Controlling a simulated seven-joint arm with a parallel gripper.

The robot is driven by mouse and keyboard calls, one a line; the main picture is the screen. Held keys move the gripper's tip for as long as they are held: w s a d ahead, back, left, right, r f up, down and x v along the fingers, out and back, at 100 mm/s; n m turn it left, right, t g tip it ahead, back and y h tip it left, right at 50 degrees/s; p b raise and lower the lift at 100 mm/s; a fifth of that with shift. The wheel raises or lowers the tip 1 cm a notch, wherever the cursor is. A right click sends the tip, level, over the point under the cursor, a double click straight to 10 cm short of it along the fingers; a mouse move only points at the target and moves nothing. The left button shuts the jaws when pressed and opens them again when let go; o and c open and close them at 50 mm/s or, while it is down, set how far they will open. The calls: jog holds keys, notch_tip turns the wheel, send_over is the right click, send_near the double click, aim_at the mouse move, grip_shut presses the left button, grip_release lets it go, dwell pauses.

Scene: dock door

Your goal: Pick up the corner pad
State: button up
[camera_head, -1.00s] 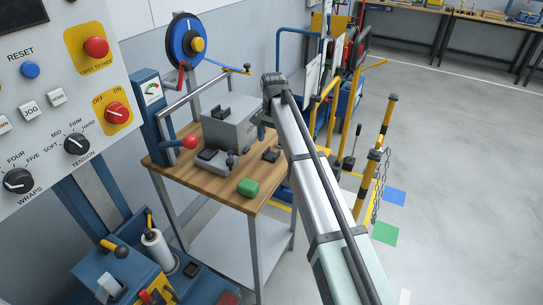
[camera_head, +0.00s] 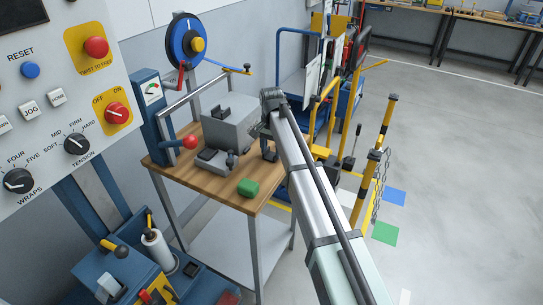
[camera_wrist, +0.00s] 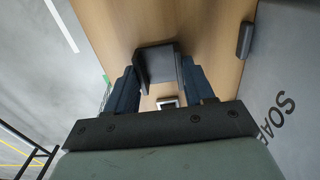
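The corner pad, a dark grey L-shaped piece, lies on the wooden bench top near its right edge. In the wrist view the corner pad (camera_wrist: 157,66) shows between the two blue-grey fingers of my gripper (camera_wrist: 160,82). The fingers are spread, one on each side of it; I cannot tell whether either touches it. In the head view my gripper (camera_head: 268,148) is low over the bench's right side, and the pad is mostly hidden there.
The wrist view shows a small metal square (camera_wrist: 167,102) and a dark block (camera_wrist: 246,40).

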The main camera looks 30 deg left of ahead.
jog(key=c, duration=0.5)
